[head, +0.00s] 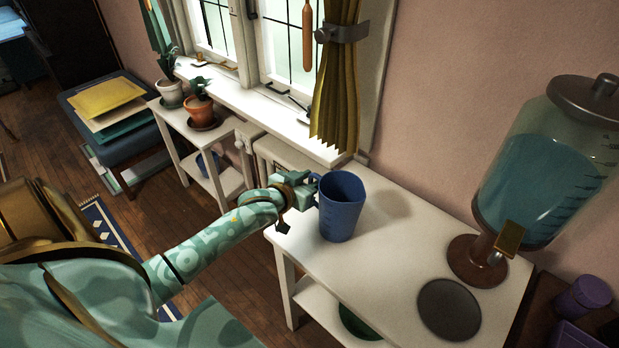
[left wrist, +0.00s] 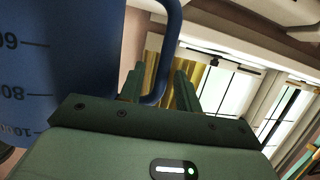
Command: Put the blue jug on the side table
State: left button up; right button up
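The blue jug (head: 341,207) is upright or nearly so over the left end of a white table (head: 399,269). Its shadow lies to the right, seemingly apart from its base, so it looks a little above the top; the exact gap is hard to tell. My left gripper (head: 308,190) is at the jug's left side, at its handle. My right gripper is not in view.
A drink dispenser (head: 540,170) with blue liquid stands at the table's back right, beside a dark round disc (head: 448,309). Purple containers (head: 583,297) are at the lower right. Potted plants (head: 199,110) stand on another white table. The table's middle is clear.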

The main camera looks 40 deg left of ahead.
pick_arm(q)
jog(key=p+v, duration=0.3)
jog(key=v, duration=0.9)
jog(key=shift+r, duration=0.15)
